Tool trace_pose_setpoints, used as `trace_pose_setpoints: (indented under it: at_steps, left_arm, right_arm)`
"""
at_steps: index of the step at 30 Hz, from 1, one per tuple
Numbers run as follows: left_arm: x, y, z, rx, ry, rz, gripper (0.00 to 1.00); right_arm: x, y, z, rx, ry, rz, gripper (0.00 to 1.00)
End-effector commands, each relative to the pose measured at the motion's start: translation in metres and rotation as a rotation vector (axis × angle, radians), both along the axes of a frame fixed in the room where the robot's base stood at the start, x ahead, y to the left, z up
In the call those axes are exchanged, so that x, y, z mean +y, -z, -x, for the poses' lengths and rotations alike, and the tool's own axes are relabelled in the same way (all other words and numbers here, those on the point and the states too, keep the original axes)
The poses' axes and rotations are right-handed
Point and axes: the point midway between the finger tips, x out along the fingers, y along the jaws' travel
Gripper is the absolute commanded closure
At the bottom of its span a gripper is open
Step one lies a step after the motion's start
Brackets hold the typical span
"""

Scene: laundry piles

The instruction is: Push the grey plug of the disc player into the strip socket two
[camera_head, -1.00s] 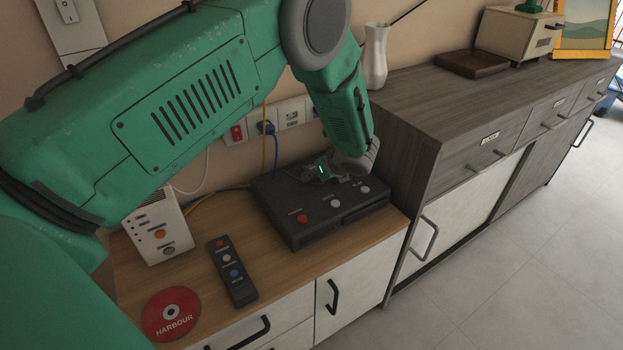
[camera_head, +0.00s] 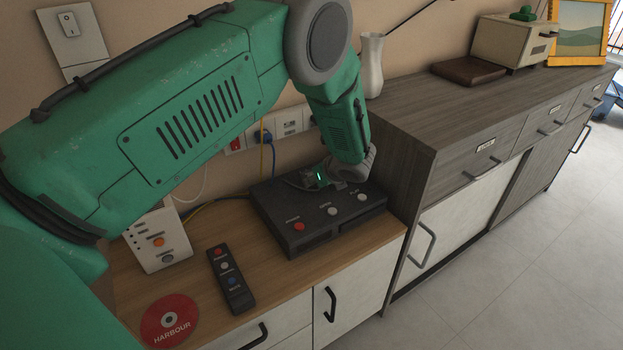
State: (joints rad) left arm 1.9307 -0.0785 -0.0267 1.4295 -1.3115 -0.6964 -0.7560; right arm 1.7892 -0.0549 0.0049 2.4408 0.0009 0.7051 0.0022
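The dark disc player (camera_head: 279,212) lies on the wooden top of the low cabinet, with a red button and two pale buttons on it. My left arm reaches across from the left, and my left gripper (camera_head: 306,180) is low over the back of the player. Its fingertips are small and dark there, so I cannot tell whether they hold anything. The strip of sockets (camera_head: 288,122) runs along the wall behind; a blue plug (camera_head: 262,136) sits in one socket. My arm covers part of the strip. I cannot make out the grey plug. My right gripper is out of view.
A white box with an orange button (camera_head: 158,242), a black remote (camera_head: 231,280) and a red disc (camera_head: 170,320) lie left of the player. Yellow and blue cables run behind. The taller grey cabinet (camera_head: 440,120) stands close on the right, with a white vase (camera_head: 372,68) on it.

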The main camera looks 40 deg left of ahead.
Motion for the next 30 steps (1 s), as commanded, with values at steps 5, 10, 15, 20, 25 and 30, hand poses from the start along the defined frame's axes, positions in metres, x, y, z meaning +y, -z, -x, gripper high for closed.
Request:
trace_pose_setpoints:
  at_steps: [5,10,15,20,25,30]
  left_arm:
    - [0.001,-0.020,-0.001,-0.003,0.000,-0.001,1.00]
    - [0.001,-0.034,-0.001,-0.004,0.001,-0.001,1.00]
    - [0.000,-0.048,-0.001,-0.005,0.000,-0.001,1.00]
    - [0.001,-0.060,-0.002,-0.005,0.001,-0.002,1.00]
    - [0.001,-0.061,-0.001,-0.005,0.000,-0.001,1.00]
    - [0.001,-0.061,-0.001,-0.004,0.001,-0.001,1.00]
  right_arm:
    - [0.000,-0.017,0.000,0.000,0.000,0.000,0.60]
    - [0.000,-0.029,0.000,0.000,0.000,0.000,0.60]
    - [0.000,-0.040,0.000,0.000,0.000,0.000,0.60]
    - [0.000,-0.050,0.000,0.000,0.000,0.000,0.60]
    - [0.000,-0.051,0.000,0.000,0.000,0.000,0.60]
    - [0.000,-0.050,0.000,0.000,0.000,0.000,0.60]
